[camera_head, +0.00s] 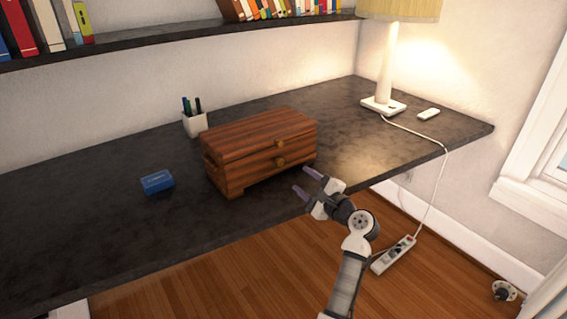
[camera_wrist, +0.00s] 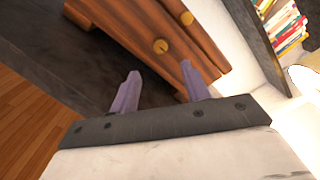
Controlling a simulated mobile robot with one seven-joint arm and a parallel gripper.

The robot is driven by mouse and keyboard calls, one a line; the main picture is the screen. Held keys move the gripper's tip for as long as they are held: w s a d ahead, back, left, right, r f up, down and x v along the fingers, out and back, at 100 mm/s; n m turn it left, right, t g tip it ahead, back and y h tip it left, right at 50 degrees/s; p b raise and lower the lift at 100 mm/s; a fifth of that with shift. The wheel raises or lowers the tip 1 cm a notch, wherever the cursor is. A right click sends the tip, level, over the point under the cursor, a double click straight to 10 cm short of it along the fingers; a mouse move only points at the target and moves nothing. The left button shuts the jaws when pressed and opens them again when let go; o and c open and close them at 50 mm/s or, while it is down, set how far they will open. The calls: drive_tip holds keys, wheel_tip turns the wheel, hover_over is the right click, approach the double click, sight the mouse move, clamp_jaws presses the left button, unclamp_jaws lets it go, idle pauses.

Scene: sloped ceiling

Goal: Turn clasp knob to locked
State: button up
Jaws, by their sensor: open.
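Which one is the clasp knob is not marked. My gripper (camera_head: 306,182) is open and empty, in front of the box near the desk's front edge, apart from both knobs.
A blue box (camera_head: 157,182) lies left of the wooden box, and a white pen cup (camera_head: 194,124) stands behind it. A lamp (camera_head: 384,80) and its cord are at the back right. A shelf (camera_head: 170,42) with books runs above the desk (camera_head: 90,225).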

sight(282, 163)
drive_tip(key=p+x, duration=0.1)
drive_tip(key=x, duration=0.9)
drive_tip(key=shift+w+a+p, duration=0.1)
drive_tip(key=shift+w+p, duration=0.05)
drive_tip(key=shift+p, duration=0.15)
drive_tip(key=c, duration=1)
